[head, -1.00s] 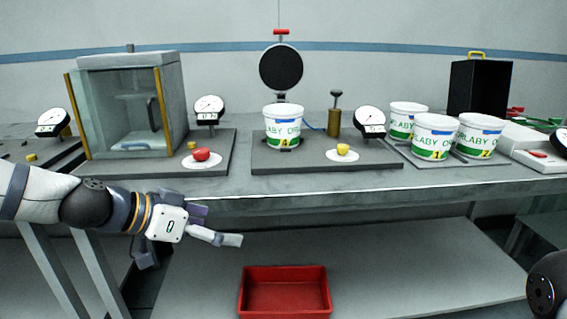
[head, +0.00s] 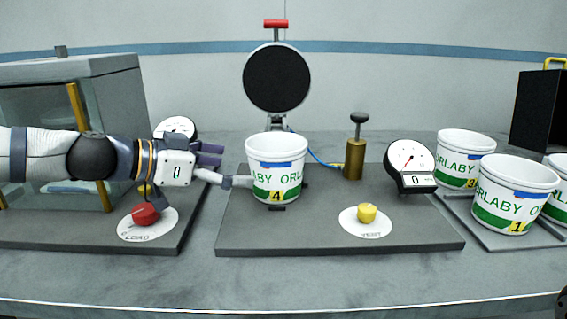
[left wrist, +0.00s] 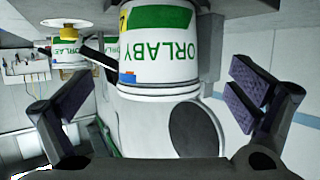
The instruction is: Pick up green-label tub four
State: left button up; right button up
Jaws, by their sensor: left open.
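Tub four (head: 275,172) is white with a green label and a yellow tag with a 4. It stands upright on the dark middle plate in the head view. My left gripper (head: 222,168) is open and level with the tub, at its left side, pointing right. One fingertip overlaps the tub's left edge in the picture; I cannot tell if it touches. In the left wrist view the tub (left wrist: 158,55) shows upside down, ahead of and between the spread fingers of the left gripper (left wrist: 165,98). Nothing is held. My right gripper is not in view.
A round black disc (head: 276,77) stands behind the tub. A brass post (head: 354,158), a dial gauge (head: 409,162) and a yellow knob (head: 367,213) are to its right. A glass cabinet (head: 110,120) and a red knob (head: 145,214) are left. Other tubs (head: 515,197) stand far right.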

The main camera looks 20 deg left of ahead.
aim_at(276, 173)
pick_arm(q)
jog(key=w+d+f, duration=0.1)
jog(key=w+d+f+b, duration=0.1)
jog(key=f, duration=0.1)
jog(key=shift+w+d+f, duration=0.15)
jog(key=shift+w+d, duration=0.05)
jog(key=shift+d, duration=0.05)
jog(key=x, duration=0.2)
jog(key=b+x, duration=0.1)
jog(key=x, duration=0.1)
jog(key=r+x, duration=0.1)
jog(key=x, duration=0.1)
jog(key=shift+w+d, duration=0.1)
jog(key=shift+w, duration=0.15)
jog(key=shift+r, duration=0.15)
jog(key=c, duration=0.7)
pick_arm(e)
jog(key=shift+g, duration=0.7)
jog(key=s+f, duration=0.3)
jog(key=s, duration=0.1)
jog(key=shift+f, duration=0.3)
